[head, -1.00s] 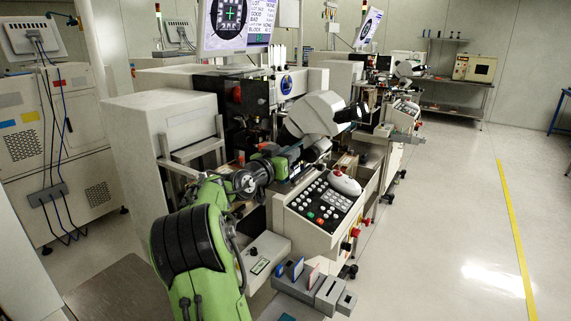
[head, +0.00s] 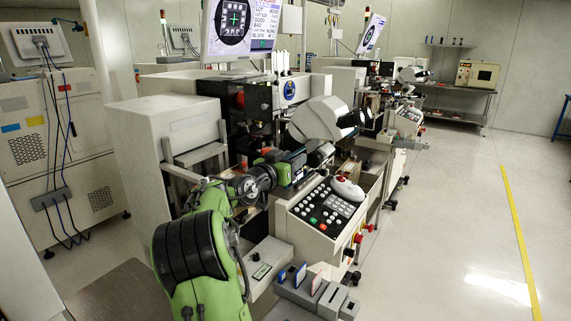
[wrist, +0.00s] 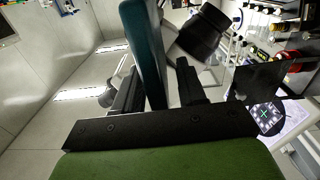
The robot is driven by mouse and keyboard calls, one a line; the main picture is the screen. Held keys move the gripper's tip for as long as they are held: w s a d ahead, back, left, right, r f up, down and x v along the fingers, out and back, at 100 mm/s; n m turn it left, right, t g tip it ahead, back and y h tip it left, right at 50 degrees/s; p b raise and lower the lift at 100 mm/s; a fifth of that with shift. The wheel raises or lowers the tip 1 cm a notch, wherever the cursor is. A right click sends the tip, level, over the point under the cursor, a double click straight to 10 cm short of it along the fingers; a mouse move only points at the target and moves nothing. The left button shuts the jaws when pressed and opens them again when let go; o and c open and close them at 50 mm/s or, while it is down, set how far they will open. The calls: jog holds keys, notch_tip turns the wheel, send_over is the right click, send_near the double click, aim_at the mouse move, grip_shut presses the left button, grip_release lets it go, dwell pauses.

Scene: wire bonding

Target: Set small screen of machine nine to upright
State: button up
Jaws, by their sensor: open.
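A tilted screen (head: 240,28) with a green cross and text stands on top of the nearest machine (head: 150,125). A screen with a green cross also shows at the lower right of the wrist view (wrist: 268,117). No number is readable, so I cannot tell which screen belongs to machine nine. My gripper (wrist: 158,85) is open; its dark fingers show in the wrist view with a teal bar (wrist: 146,50) rising between them, whose identity I cannot tell. In the head view my arm reaches beside the white microscope (head: 318,120), well below the screen; its fingertips are hard to make out there.
Grey blocks (head: 315,292) stand at the front. Another screen (head: 370,34) stands farther back. The floor on the right, with a yellow line (head: 522,235), is clear.

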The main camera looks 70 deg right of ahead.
jog(key=w+a, duration=0.2)
jog(key=a, duration=1.3)
jog(key=shift+w+a+b, duration=0.15)
jog(key=shift+w+b, duration=0.1)
jog(key=shift+b, duration=0.1)
